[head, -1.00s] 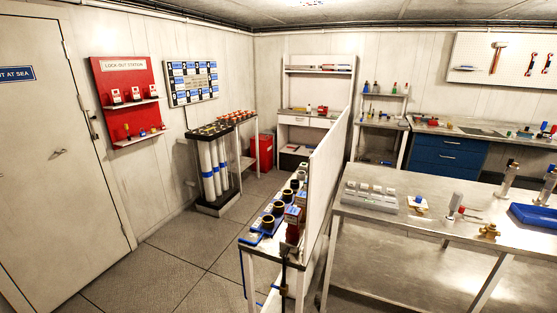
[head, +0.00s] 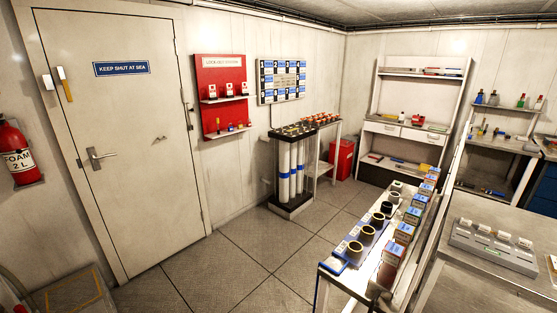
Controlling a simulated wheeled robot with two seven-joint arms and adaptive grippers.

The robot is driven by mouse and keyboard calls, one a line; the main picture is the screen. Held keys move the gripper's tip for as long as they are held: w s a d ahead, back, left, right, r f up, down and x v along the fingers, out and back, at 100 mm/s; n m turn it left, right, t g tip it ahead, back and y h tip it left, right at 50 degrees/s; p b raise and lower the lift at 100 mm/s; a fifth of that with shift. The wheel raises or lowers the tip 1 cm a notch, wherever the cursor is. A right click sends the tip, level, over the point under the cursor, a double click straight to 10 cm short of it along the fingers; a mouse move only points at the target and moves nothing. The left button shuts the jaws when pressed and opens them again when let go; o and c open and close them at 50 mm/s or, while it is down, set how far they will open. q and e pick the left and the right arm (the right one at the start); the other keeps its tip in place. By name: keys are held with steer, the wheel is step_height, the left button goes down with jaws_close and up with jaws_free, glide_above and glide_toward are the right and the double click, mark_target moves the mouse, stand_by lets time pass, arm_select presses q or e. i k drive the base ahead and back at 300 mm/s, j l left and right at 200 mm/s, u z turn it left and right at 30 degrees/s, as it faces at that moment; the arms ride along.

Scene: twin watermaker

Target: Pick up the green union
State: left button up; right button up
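I cannot make out a green union for certain in the head view. A narrow bench (head: 345,284) at the lower right bears a row of dark ring-topped parts (head: 367,235) beside a row of small labelled boxes (head: 403,233). A grey block with several pale caps (head: 494,243) sits on the steel table (head: 471,212) at the right edge. Neither of my grippers is in view.
A closed white door (head: 117,140) stands at the left, with a fire extinguisher (head: 18,152) beside it. A red lock-out board (head: 221,97) hangs on the wall. White cylinders in a rack (head: 291,168) and a red bin (head: 342,160) stand behind. The middle floor is clear.

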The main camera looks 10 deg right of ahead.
mark_target(520, 104)
steer(key=i+j+u, duration=0.1)
steer(key=i+u, duration=0.4)
steer(key=i, duration=0.25)
steer(key=i+j+z, duration=0.1)
steer(key=i, duration=0.3)
steer(key=i+j+z, duration=0.15)
steer(key=i, duration=0.25)
steer(key=i+z, duration=0.35)
steer(key=i, duration=0.15)
steer(key=i+z, duration=0.35)
steer(key=i, duration=0.2)
steer(key=i+z, duration=0.35)
steer(key=i+j+z, duration=0.1)
steer(key=i+z, duration=0.3)
steer(key=i, duration=0.15)
steer(key=i+z, duration=0.25)
steer(key=i, duration=0.15)
steer(key=i+z, duration=0.25)
steer(key=i, duration=0.2)
steer(key=i+z, duration=0.3)
steer(key=i, duration=0.5)
steer(key=i+j+z, duration=0.25)
steer(key=i, duration=0.55)
steer(key=i+z, duration=0.4)
steer(key=i, duration=0.5)
